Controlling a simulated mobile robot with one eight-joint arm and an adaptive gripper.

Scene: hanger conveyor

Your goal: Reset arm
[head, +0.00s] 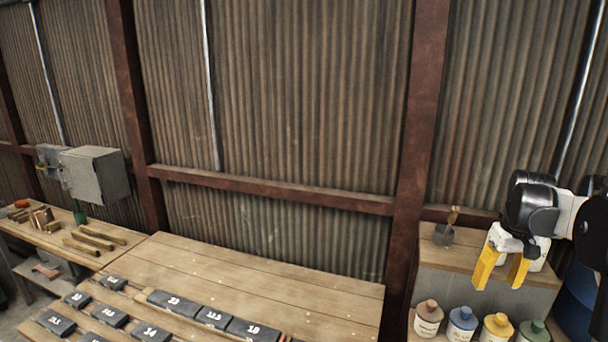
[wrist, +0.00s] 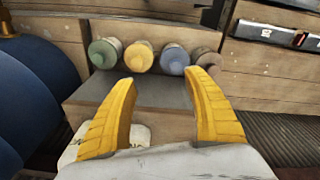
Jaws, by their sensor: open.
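My gripper (head: 502,272) is at the right of the head view, with two yellow fingers pointing down. The fingers are apart and nothing is between them. It hangs in front of the wooden cabinet (head: 459,258), above a row of bottles. In the wrist view my gripper (wrist: 160,100) also shows open and empty, with the bottles beyond the fingertips.
Brown (head: 428,318), blue (head: 462,322), yellow (head: 497,326) and green (head: 533,331) bottles stand below my gripper. A blue barrel (head: 577,300) is at far right. The wooden table (head: 260,275) holds several numbered dark blocks (head: 174,303).

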